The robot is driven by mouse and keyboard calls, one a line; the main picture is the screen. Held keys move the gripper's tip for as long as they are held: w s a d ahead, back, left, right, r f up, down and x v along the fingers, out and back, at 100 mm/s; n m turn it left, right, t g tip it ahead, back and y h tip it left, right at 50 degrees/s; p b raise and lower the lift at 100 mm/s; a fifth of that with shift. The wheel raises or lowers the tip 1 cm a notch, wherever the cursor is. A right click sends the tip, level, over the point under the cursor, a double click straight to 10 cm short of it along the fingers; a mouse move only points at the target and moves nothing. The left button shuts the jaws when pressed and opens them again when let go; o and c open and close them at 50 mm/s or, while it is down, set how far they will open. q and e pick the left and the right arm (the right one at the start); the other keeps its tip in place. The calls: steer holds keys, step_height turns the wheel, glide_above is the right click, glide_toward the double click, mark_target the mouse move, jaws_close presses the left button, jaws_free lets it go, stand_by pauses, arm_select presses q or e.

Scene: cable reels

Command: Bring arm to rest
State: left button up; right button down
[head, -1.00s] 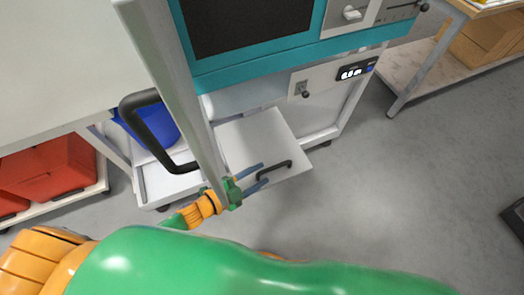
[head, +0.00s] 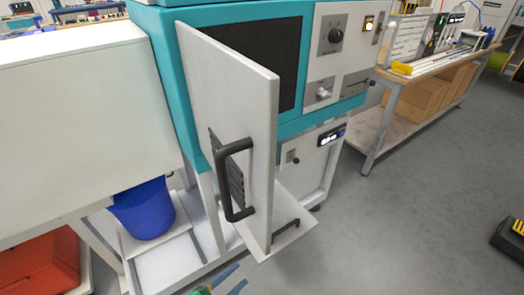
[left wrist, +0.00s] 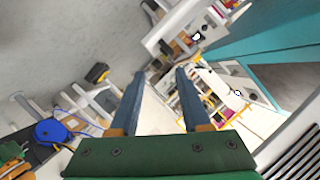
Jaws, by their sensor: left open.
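My left gripper (head: 226,281) shows only at the bottom edge of the head view, with its blue fingers below the open grey door. In the left wrist view the two blue fingers of the left gripper (left wrist: 160,75) stand apart with nothing between them. Most of my left arm is out of the head view. My right gripper is not in view.
A grey door (head: 255,130) with a black handle (head: 228,185) stands open on the teal machine (head: 345,115). Below it is a pulled-out white drawer (head: 290,238). A blue bin (head: 143,212) and red box (head: 40,262) are left.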

arm_select(q)
steer(key=s+a+f+n+g+y+p, duration=0.1)
steer(key=s+a+f+n+y, duration=0.25)
steer(key=f, duration=0.25)
steer(key=s+a+f+n+g+y+p, duration=0.1)
steer(key=s+a+f+n+g+y, duration=0.1)
steer(key=s+a+f+n+y, duration=0.25)
steer(key=s+a+f+n+g, duration=0.1)
steer(key=s+f+n+g, duration=0.1)
steer(key=s, duration=0.4)
steer(key=s+a+f+n+g+y, duration=0.1)
steer(key=s+f+n+g, duration=0.1)
steer(key=s+f, duration=0.2)
steer(key=s+a+f+n+g+p, duration=0.1)
steer(key=s+f+n+g, duration=0.1)
steer(key=s, duration=0.6)
steer(key=shift+s+a+f+g, duration=0.2)
steer(key=shift+s+f+g, duration=0.05)
steer(key=shift+f+g, duration=0.3)
steer(key=shift+w, duration=0.1)
